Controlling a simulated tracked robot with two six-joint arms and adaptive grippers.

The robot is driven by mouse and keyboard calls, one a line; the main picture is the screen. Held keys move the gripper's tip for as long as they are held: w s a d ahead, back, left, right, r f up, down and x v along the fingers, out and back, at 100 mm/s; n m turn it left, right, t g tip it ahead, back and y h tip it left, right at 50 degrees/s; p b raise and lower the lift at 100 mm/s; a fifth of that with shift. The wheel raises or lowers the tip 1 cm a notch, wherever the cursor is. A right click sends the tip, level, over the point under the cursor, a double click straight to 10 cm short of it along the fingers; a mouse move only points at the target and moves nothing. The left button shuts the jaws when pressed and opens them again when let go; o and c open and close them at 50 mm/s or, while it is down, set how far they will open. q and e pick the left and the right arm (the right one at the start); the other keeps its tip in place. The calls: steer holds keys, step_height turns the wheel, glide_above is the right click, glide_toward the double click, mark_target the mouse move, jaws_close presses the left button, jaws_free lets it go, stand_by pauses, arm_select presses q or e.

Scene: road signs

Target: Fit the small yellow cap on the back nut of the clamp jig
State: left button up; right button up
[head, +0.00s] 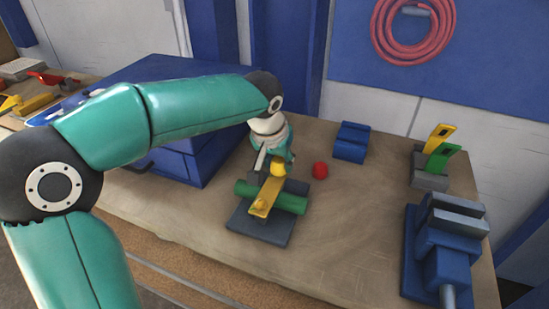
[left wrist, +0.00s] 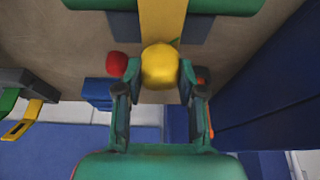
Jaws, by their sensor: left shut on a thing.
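The clamp jig has a dark base plate (head: 258,228), a green round bar (head: 290,203) and a yellow strap (head: 266,197) across the bar. A nut (head: 261,205) shows near the strap's front end. My left gripper (head: 277,166) is shut on the small yellow cap (head: 278,170) at the back end of the strap. In the left wrist view the cap (left wrist: 160,66) sits between both fingertips, in line with the strap (left wrist: 163,20). The back nut is hidden by the cap and gripper. I cannot tell whether the cap touches it. My right gripper is not in view.
A red cap (head: 320,170) lies right of the jig. A small blue block (head: 352,142) stands behind it. A blue vise (head: 437,245) and a grey holder (head: 428,179) with upright pieces stand at the right. A large blue box (head: 190,155) is at the left.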

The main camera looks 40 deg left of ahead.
arm_select(q)
steer(key=shift+f, duration=0.35)
steer(key=shift+f+b, duration=0.25)
steer(key=shift+b, duration=0.1)
steer(key=o, duration=0.8)
steer(key=shift+c, duration=0.2)
steer(key=shift+s+r, duration=0.1)
steer(key=shift+r, duration=0.35)
steer(key=v, duration=1.1)
